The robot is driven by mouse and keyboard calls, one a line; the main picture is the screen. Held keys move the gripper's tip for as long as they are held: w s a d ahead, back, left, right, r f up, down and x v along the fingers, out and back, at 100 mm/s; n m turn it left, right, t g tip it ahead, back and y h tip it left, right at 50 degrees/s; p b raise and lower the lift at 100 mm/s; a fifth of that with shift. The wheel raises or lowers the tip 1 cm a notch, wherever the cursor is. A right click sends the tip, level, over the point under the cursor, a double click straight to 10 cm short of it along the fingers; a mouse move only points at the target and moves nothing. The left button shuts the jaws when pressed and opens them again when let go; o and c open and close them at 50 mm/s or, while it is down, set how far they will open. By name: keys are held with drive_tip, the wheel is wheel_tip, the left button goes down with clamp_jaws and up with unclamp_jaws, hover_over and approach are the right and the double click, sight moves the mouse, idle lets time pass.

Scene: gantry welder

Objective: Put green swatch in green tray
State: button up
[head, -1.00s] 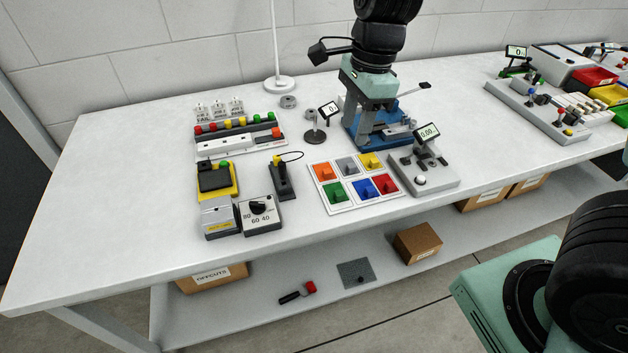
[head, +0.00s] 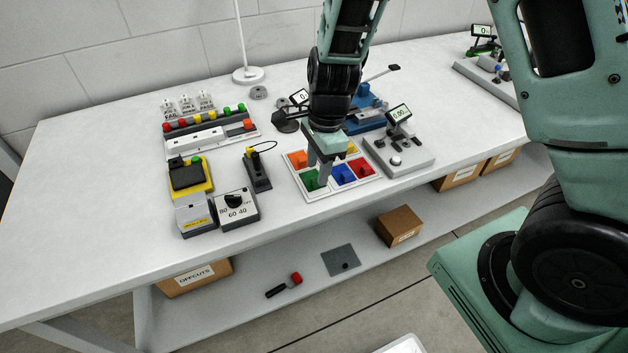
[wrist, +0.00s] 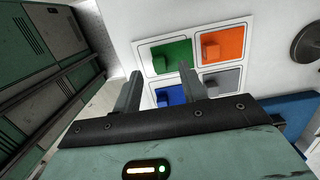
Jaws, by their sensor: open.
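The green swatch (head: 309,181) is a green square with a raised green block, in the front left cell of a white swatch board (head: 318,194) on the bench. In the wrist view the green swatch (wrist: 176,52) shows just beyond and between my fingertips. My gripper (head: 318,172) is open and points down close over the green swatch. Its fingers (wrist: 160,70) hold nothing, and I cannot tell whether they touch the block. No green tray can be made out in the current views.
Orange (head: 297,159), blue (head: 343,174) and red (head: 361,167) swatches share the board; my gripper partly hides the others. A grey device with a display (head: 400,155) stands right of the board. A black tool in a holder (head: 257,170) stands left. The bench's left part is clear.

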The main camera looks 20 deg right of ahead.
sight(316, 179)
wheel_tip(316, 179, down, 3)
drive_tip(key=shift+a+f, duration=0.1)
drive_tip(key=shift+a, duration=0.05)
clamp_jaws()
